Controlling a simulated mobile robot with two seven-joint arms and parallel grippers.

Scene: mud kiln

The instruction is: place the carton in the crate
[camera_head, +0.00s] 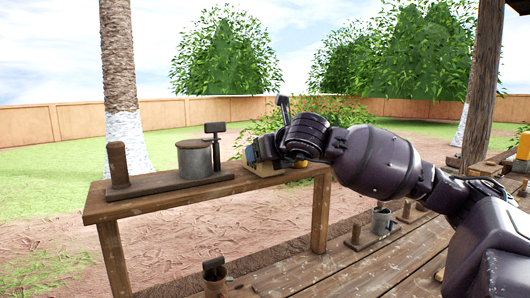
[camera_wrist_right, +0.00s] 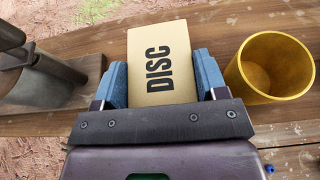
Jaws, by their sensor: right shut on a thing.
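A tan carton (camera_wrist_right: 160,62) with the word DISC in black stands between the blue fingers of my right gripper (camera_wrist_right: 162,82) in the right wrist view. The gripper is shut on it. In the head view my right gripper (camera_head: 254,156) is at the right end of the wooden bench, and a small part of the carton (camera_head: 262,171) shows below it. The rest is hidden by the gripper and arm. I cannot make out a crate in either view. My left gripper is not in view.
A yellow cup (camera_wrist_right: 272,66) stands close to the right of the carton in the wrist view. A grey metal pot (camera_head: 195,159) on a dark wooden stand (camera_head: 150,187) is left of the gripper on the bench (camera_head: 205,198). A metal mug (camera_head: 381,221) stands lower, under my arm.

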